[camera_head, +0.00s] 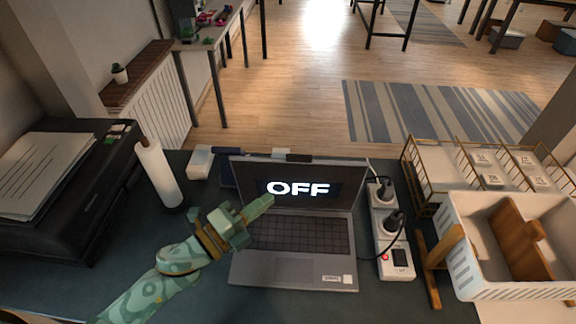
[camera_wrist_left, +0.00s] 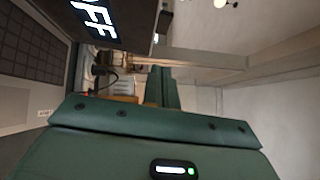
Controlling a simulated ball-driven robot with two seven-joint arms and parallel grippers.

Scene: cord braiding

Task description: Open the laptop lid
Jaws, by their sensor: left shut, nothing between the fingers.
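The laptop (camera_head: 290,258) stands on the dark desk with its lid (camera_head: 312,172) raised and its keyboard bare. The lid's screen reads "OFF" in white letters. My left gripper (camera_head: 262,202) is shut and empty, over the left side of the keyboard, its tip in front of the lower left of the screen. I cannot tell whether it touches the lid. In the left wrist view, part of the laptop's screen (camera_wrist_left: 100,18) shows at the top, with keys (camera_wrist_left: 30,50) at the left. My right gripper is in neither view.
A power strip (camera_head: 392,238) with plugs and cables stands right of the laptop. A white basket (camera_head: 460,270) and a wire rack (camera_head: 428,182) are farther right. A white roll (camera_head: 158,172) stands left, beside a black printer (camera_head: 105,190). A white box (camera_head: 200,162) is behind.

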